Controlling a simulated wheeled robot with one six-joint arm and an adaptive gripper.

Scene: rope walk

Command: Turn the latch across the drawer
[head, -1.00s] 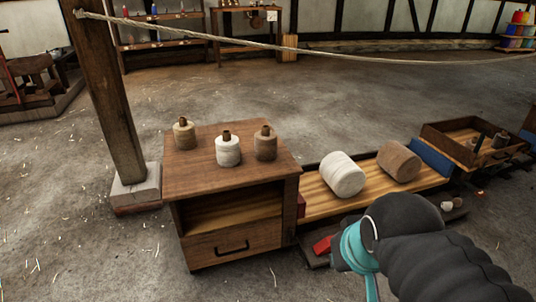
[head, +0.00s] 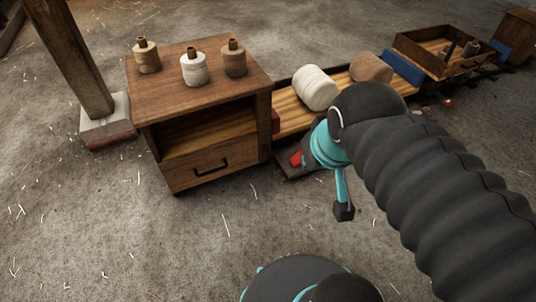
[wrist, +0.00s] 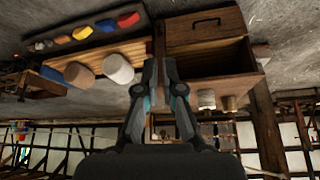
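The drawer (head: 221,170) with a black bar handle (head: 211,167) is at the bottom of a wooden cabinet (head: 264,110), under an open shelf. Its front looks closed. It also shows upside down in the wrist view, where the drawer front (wrist: 185,37) is at the top. I cannot make out a latch in either view. My gripper (wrist: 161,62) points toward the cabinet side in the wrist view, its fingertips close together with nothing clearly held. Its fingers are mostly hidden behind my arm in the head view. It appears apart from the drawer.
Three thread spools, including a white one (head: 194,68), stand on the cabinet top. A low trolley bed (head: 290,98) with two large rolls stands to its right, with an open wooden box (head: 411,52) beyond. A post (head: 70,55) stands left. Floor in front is clear.

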